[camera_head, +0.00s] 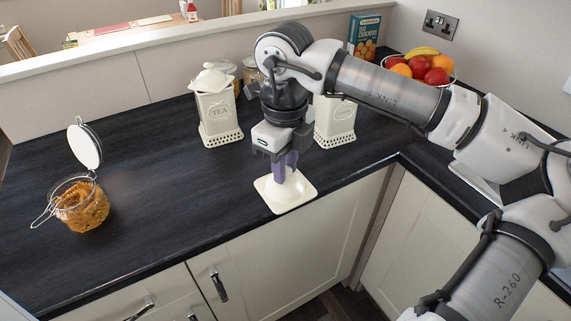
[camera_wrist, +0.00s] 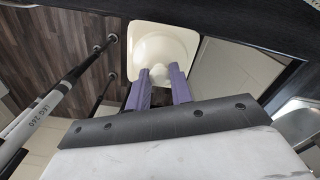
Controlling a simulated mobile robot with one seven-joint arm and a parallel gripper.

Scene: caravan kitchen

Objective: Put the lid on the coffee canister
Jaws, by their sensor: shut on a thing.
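My gripper (camera_head: 286,166) points down with its purple fingers closed on the knob of a cream square lid (camera_head: 285,194). The lid is held over the counter's front edge in the head view. In the wrist view the lid (camera_wrist: 163,42) sits between and beyond the fingertips (camera_wrist: 163,84). A cream canister (camera_head: 337,122) with a pierced base stands on the counter behind and right of my gripper. My gripper hides part of it, and its label is too small to read. Its top is partly hidden, so I cannot tell whether it is open.
A cream TEA canister (camera_head: 217,112) with its lid on stands left of my gripper. An open glass jar (camera_head: 82,205) of orange-brown food stands at the left. A fruit bowl (camera_head: 424,72) and cracker box (camera_head: 364,36) are at the back right. The counter (camera_head: 150,190) between jar and gripper is clear.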

